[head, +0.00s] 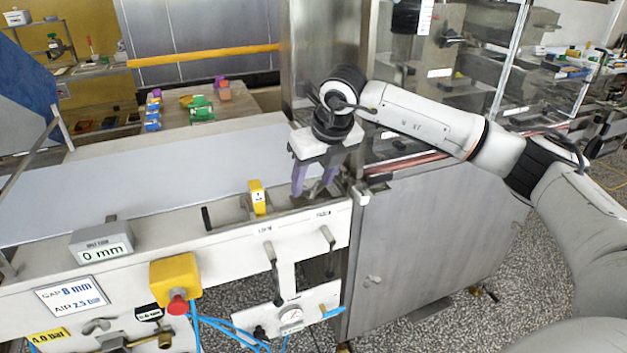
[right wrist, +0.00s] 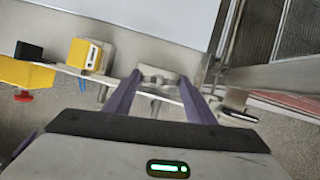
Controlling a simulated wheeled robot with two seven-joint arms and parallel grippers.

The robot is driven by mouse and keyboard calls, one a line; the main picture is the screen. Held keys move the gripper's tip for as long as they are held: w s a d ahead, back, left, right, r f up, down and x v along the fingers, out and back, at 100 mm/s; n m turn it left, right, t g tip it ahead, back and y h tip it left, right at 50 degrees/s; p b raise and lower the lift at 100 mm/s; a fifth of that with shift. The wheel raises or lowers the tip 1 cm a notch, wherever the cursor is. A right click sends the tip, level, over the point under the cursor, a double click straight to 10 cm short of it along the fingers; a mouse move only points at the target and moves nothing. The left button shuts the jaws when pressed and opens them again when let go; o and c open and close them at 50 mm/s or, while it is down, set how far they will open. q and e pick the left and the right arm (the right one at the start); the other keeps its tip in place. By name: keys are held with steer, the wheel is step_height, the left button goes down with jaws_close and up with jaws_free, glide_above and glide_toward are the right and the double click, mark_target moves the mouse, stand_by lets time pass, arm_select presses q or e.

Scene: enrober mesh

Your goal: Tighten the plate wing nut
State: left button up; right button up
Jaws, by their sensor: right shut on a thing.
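My right gripper (head: 313,194) points down at the right end of the machine's pale front rail, with its two purple fingers around a small grey metal part. In the right wrist view the fingers (right wrist: 159,80) stand either side of this metal piece, which I take to be the plate wing nut (right wrist: 158,73). The fingers are shut on it; its wings and its thread are too small and partly hidden to make out. The plate under it cannot be told apart clearly. My left gripper is in neither view.
A yellow block (head: 257,197) stands on the rail left of my right gripper. A grey readout (head: 102,243) shows 0 mm. A yellow box with a red button (head: 175,282) and two levers are on the front. A steel cabinet (head: 430,240) stands right; the pale belt (head: 130,180) is clear.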

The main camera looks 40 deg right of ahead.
steer(key=shift+a+m+h+b, duration=0.1)
steer(key=shift+m+h+b, duration=0.2)
steer(key=shift+m, duration=0.5)
steer(key=o, duration=1)
steer(key=shift+o, duration=0.2)
steer(key=d+b+v, duration=0.1)
steer(key=v, duration=0.9)
steer(key=shift+a+r, duration=0.25)
steer(key=shift+a, duration=0.25)
